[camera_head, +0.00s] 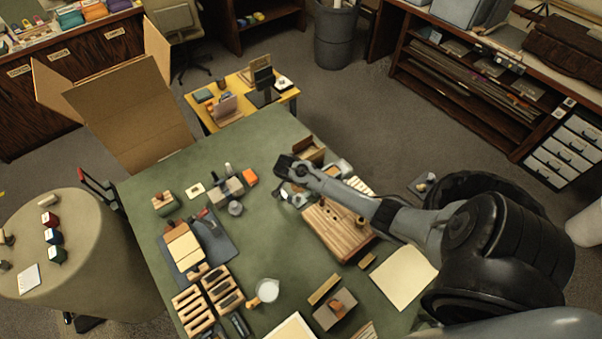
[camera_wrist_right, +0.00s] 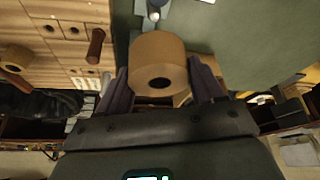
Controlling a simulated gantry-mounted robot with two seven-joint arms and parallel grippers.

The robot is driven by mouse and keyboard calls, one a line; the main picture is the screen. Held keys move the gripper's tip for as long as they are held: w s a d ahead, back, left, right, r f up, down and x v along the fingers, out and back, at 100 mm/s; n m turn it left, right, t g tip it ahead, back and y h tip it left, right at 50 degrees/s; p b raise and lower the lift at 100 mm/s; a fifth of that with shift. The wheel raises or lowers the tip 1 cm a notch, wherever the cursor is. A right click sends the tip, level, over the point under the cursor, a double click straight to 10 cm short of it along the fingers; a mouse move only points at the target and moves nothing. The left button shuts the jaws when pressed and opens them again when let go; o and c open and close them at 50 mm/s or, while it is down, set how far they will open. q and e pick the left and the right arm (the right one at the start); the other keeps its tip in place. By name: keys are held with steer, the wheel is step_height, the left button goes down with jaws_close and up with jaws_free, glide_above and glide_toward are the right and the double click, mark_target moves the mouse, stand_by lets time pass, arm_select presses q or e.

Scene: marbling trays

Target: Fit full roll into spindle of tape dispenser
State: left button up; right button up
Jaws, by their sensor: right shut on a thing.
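My right gripper (camera_wrist_right: 160,85) is shut on a tan tape roll (camera_wrist_right: 157,50), with one finger on each side of it. The roll's dark core hole faces the wrist camera. In the head view my right gripper (camera_head: 287,167) is over the green table's far right part, and the roll cannot be made out there. A grey object (camera_head: 296,196) lies just below the gripper; I cannot tell whether it is the tape dispenser. No spindle can be clearly identified. My left gripper is not in view.
A striped wooden board (camera_head: 330,232) with pegs lies near the gripper; a brown peg (camera_wrist_right: 95,46) shows in the wrist view. Wooden racks (camera_head: 196,312), a white cup (camera_head: 267,290) and a grey mat (camera_head: 222,244) crowd the near left. The green table (camera_head: 272,235) has bare room mid-table.

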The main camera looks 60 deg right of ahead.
mark_target(298, 188)
steer(key=shift+r, duration=0.1)
stand_by(0.4)
step_height(298, 188, down, 5)
steer(key=b, duration=0.3)
steer(key=shift+r, duration=0.1)
steer(key=shift+f+b, duration=0.3)
steer(key=shift+f, duration=0.2)
steer(key=shift+f, duration=0.1)
